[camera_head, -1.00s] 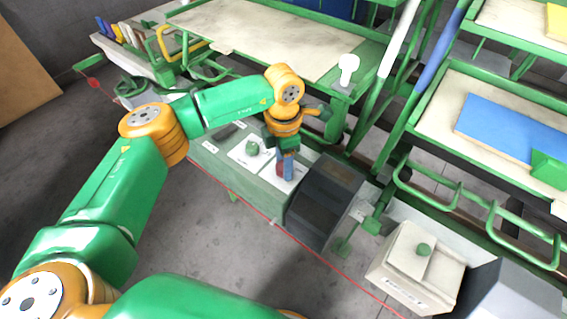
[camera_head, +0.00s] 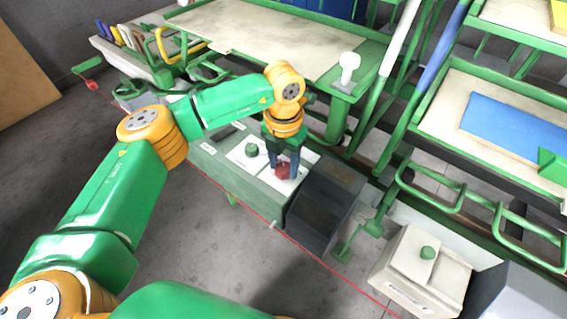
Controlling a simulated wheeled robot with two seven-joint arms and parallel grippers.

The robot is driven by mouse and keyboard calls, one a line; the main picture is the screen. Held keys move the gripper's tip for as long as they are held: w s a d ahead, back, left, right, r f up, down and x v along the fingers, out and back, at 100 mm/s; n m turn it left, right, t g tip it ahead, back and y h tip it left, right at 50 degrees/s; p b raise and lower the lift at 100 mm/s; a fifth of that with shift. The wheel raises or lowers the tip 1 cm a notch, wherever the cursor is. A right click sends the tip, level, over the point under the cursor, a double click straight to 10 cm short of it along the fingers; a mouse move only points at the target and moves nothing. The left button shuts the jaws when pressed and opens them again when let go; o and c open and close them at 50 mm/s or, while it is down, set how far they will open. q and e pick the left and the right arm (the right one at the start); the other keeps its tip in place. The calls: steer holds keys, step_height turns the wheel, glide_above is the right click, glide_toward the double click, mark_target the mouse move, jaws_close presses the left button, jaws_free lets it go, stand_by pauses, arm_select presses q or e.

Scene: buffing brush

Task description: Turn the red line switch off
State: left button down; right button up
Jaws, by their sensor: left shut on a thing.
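The red line switch (camera_head: 283,171) is a small red knob on a white plate on top of a green-grey control box (camera_head: 252,191). My left gripper (camera_head: 284,173) points down over it from above, with one finger on each side of the knob, shut on it. The fingers hide part of the knob's sides, and I cannot tell which way it is turned. A green knob (camera_head: 251,150) sits on its own white plate to the left on the same box. My right gripper is not in view.
A dark hooded block (camera_head: 325,201) stands just right of the control box. A cream box (camera_head: 420,272) with a green button is at the lower right. A green-framed table (camera_head: 270,35) is behind. A red line runs along the front, with clear floor before it.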

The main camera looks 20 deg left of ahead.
mark_target(284, 167)
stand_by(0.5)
arm_select(q)
steer(key=shift+c, duration=1.5)
jaws_free()
step_height(284, 167, up, 4)
steer(key=p, duration=0.3)
steer(key=shift+f, duration=0.1)
steer(key=s+d+r+p, duration=0.2)
steer(key=s+r, duration=0.2)
steer(key=s, duration=0.2)
steer(key=s+d+r+p, duration=0.1)
steer(key=s+r+p, duration=0.2)
steer(key=s+r, duration=0.2)
steer(key=shift+s+d, duration=0.4)
steer(key=shift+s, duration=0.85)
steer(key=shift+r, duration=0.1)
